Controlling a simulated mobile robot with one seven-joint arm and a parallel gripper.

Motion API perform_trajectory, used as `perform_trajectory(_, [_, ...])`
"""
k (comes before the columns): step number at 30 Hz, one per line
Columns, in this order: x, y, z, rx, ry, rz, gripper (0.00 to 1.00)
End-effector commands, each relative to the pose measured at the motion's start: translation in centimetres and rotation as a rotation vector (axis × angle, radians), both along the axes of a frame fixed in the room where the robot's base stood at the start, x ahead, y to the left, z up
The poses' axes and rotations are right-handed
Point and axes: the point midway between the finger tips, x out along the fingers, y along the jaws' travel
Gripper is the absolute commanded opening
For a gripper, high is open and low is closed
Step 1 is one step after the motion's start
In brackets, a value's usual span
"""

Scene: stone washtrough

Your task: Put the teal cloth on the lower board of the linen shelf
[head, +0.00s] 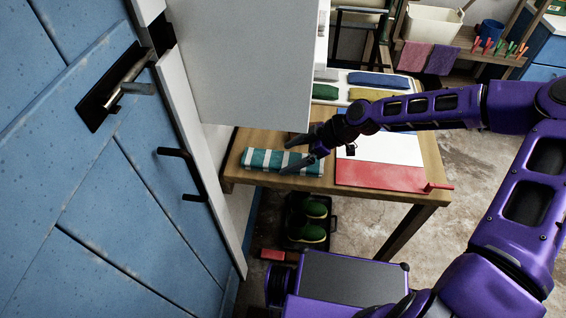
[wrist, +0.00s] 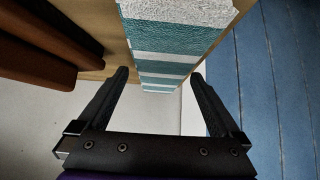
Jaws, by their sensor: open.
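The teal cloth (head: 259,160), folded and striped teal and white, lies on the wooden table (head: 233,178) at its near left. In the wrist view the cloth (wrist: 165,45) runs lengthwise between the finger lines, teal and white bands across it. My gripper (head: 288,156) is open over the right part of the cloth, fingers apart; the wrist view also shows it open (wrist: 160,75). I cannot tell whether the fingers touch the cloth. A white surface (head: 341,77) with blue, green and yellow folded cloths lies behind; I cannot tell whether it belongs to the linen shelf.
A white panel (head: 250,65) stands close left of my gripper. A red-and-white sheet (head: 385,172) lies to the right on the table. Green shoes (head: 308,232) stand below. A blue door (head: 130,180) fills the left. A rack (head: 475,50) with pink and purple cloths is behind.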

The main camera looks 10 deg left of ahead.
Motion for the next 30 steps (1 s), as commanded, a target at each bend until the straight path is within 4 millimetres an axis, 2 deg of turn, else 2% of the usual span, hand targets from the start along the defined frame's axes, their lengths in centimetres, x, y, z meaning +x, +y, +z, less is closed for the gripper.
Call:
perform_trajectory(4, [-0.04,0.99,-1.06,-0.001,-0.001,-0.001,1.0])
perform_trajectory(11, [-0.02,1.08,-1.19,-0.001,-0.001,-0.002,1.0])
perform_trajectory(14, [-0.01,1.06,-1.17,-0.001,-0.001,-0.002,0.86])
perform_trajectory(25, [0.0,1.06,-1.13,-0.001,-0.001,-0.002,0.19])
perform_trajectory(30, [0.0,1.06,-1.11,-0.001,-0.001,-0.001,0.17])
